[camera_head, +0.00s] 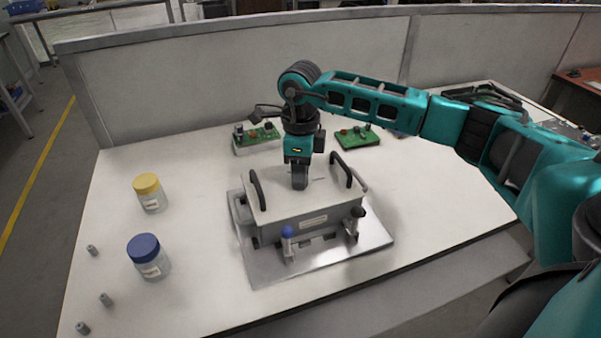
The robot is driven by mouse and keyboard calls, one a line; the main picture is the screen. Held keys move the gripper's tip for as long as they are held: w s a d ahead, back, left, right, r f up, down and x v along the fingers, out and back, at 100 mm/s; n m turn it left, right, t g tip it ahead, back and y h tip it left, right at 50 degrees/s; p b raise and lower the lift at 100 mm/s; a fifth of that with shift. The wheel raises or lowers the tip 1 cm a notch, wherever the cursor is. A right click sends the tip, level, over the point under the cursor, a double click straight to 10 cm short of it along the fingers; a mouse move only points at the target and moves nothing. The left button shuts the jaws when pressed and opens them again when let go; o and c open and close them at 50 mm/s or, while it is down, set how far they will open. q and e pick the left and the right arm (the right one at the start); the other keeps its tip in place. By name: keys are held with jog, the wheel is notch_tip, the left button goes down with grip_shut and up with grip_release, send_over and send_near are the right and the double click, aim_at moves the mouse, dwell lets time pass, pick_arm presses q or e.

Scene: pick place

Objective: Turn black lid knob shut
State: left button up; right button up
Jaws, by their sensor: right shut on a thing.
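A grey metal box with a flat lid (325,185) stands on a metal base plate (290,274). Two black handles, left (257,189) and right (341,169), rise from the lid. My right gripper (299,184) points straight down at the middle of the lid, between the handles. Its jaws are shut on the lid knob, which they hide, so its colour and turn cannot be told. A blue-tipped latch (287,233) and a black-tipped latch (356,214) stand at the box's front. My left gripper is out of view.
A yellow-lidded jar (148,184) and a blue-lidded jar (146,248) stand to the left. Several small grey pegs (105,299) are at the left front. Green circuit boards, left (256,137) and right (357,138), lie behind the box. The table's right side is clear.

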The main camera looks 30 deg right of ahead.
jog(key=shift+n, duration=0.6)
jog(key=o, duration=1)
jog(key=shift+o, duration=0.2)
notch_tip(320, 180, up, 13)
dwell(0.4)
